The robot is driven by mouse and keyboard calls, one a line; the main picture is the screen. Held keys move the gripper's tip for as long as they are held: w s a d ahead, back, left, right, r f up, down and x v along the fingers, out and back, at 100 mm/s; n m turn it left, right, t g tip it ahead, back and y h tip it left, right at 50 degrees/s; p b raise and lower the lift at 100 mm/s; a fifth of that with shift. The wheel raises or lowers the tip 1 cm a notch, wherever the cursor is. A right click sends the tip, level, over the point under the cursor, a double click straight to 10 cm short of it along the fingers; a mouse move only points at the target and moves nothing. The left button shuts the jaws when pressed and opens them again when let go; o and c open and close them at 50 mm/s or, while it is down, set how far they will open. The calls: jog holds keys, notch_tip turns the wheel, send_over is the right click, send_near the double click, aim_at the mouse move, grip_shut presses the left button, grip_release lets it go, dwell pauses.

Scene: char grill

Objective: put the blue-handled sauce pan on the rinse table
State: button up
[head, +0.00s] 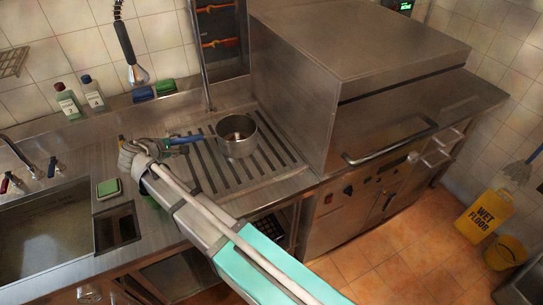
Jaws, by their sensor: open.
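The sauce pan (237,136) is a round steel pot with a blue handle (190,139) pointing left. It stands upright on the slatted steel drain surface (262,178) in the middle of the head view. My gripper (160,146) is open at the left end of the handle, low over the steel counter. Whether its fingers surround or touch the handle cannot be told. My arm comes in from the lower right and crosses the counter in front of the pan. I cannot tell for sure which part of this steel counter is the rinse table.
A sink (45,235) lies at the left, with a green sponge (109,188) by its edge. Bottles (67,101) and a spray hose (136,73) line the back wall. A large steel hooded unit (350,70) closes off the right side. A yellow wet-floor sign (484,215) stands far right.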

jog(key=d+f+m+g, duration=0.2)
jog(key=d+m+g, duration=0.1)
jog(key=d, duration=1)
jog(key=d+f+m+g, duration=0.3)
jog(key=d+m, duration=0.2)
jog(key=d, duration=0.9)
jog(key=d+f+m+g, duration=0.2)
jog(key=d+m, duration=0.3)
jog(key=d, duration=0.8)
jog(key=shift+w+d+f+g, duration=0.2)
jog(key=shift+d+f+g, duration=0.2)
jog(key=shift+g, duration=0.1)
jog(key=s+d+m+g+y, duration=0.1)
jog(key=s+d+m, duration=0.1)
jog(key=d, duration=0.3)
jog(key=s+d+f+m+g+y, duration=0.1)
jog(key=s+d+m, duration=0.2)
jog(key=s+d, duration=0.2)
jog(key=shift+s+d+m+y, duration=0.2)
jog(key=shift+d+m+y, duration=0.15)
jog(key=shift+d, duration=0.45)
